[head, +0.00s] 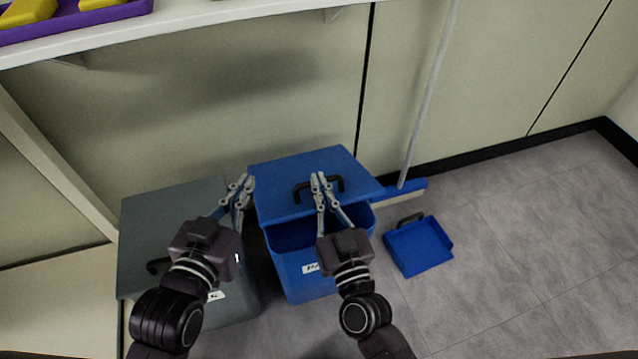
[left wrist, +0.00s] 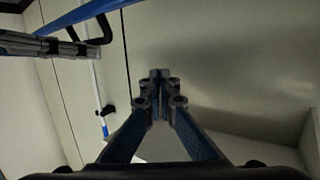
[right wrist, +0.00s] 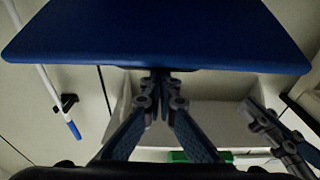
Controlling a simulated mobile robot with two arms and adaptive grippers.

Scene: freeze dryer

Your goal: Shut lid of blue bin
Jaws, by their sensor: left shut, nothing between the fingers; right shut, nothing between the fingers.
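The blue bin (head: 304,276) stands on the floor in the head view. Its blue lid (head: 285,172) is partly open, tilted up, with the dark inside showing below its front edge. The lid has a black handle (head: 340,183). My right gripper (head: 318,179) is shut and empty, in front of the lid near the handle; contact is unclear. The lid fills the top of the right wrist view (right wrist: 160,35). My left gripper (head: 244,183) is shut and empty beside the lid's left edge. The lid shows edge-on in the left wrist view (left wrist: 85,14).
A grey bin (head: 140,225) with its lid down stands directly left of the blue bin. A blue dustpan (head: 418,246) and a blue broom (head: 408,190) are on the right. A shelf (head: 200,22) with a purple tray (head: 70,20) runs above.

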